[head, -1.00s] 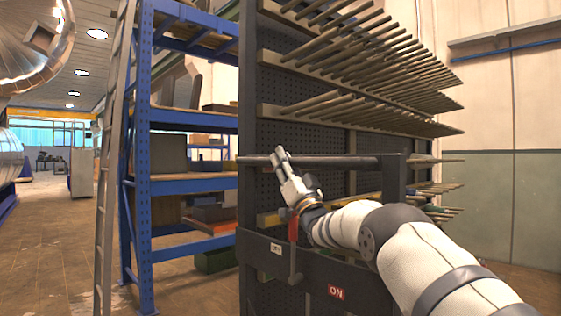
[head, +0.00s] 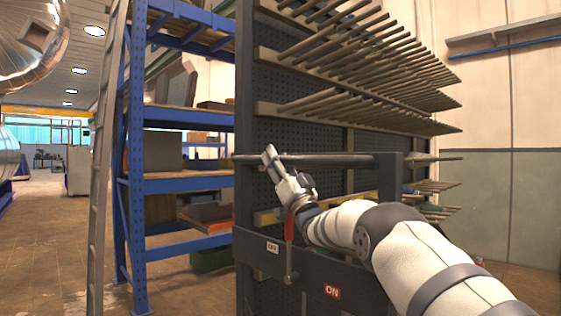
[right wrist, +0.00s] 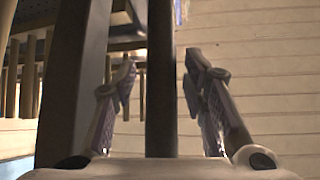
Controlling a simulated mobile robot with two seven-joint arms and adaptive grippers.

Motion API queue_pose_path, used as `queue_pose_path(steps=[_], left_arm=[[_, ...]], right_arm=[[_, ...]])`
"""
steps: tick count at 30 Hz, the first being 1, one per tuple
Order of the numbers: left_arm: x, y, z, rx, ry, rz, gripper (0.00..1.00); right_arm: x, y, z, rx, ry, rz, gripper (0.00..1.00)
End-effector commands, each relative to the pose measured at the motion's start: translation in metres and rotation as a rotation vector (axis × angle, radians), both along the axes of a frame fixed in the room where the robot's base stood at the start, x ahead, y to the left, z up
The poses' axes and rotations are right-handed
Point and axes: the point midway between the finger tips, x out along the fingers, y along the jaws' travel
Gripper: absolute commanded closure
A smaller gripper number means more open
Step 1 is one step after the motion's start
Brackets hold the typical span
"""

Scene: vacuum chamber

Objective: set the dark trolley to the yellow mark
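The dark trolley (head: 262,258) is a tall perforated rack with rows of long rods, a horizontal handle bar (head: 345,161) and a low front panel with small signs. My right gripper (head: 268,155) reaches the left part of the bar. In the right wrist view, the bar (right wrist: 161,90) runs between the two fingers of my right gripper (right wrist: 160,70). Gaps show on both sides, so the gripper is open around or just over the bar; how deep the bar sits is unclear. My left gripper is out of view. I see no yellow mark on the floor.
A ladder (head: 102,170) and blue shelving (head: 137,190) with boxes stand left of the trolley, with a narrow space between shelving and trolley. Open brown floor (head: 45,245) lies farther left. A pale and green wall (head: 510,205) closes the right side.

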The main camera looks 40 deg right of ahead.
Motion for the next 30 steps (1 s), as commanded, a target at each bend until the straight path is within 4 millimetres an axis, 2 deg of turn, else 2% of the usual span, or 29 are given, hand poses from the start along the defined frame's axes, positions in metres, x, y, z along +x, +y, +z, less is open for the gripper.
queue_pose_path(steps=[8,11,14,22,25,30], left_arm=[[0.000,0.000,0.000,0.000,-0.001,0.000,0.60],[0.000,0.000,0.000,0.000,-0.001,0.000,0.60],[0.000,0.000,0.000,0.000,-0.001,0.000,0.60],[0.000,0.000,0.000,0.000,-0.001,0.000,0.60],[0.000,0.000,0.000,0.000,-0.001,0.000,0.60],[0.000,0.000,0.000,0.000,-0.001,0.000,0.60]], right_arm=[[-0.002,-0.002,0.000,0.002,-0.004,-0.001,0.59],[-0.008,-0.002,-0.007,0.003,-0.001,-0.002,0.59],[-0.022,0.000,-0.020,0.006,0.000,-0.002,0.59],[-0.070,0.007,-0.067,0.005,-0.001,-0.001,0.59],[-0.080,0.008,-0.077,0.003,-0.002,0.000,0.59],[-0.087,0.009,-0.083,0.001,-0.003,0.000,0.59]])
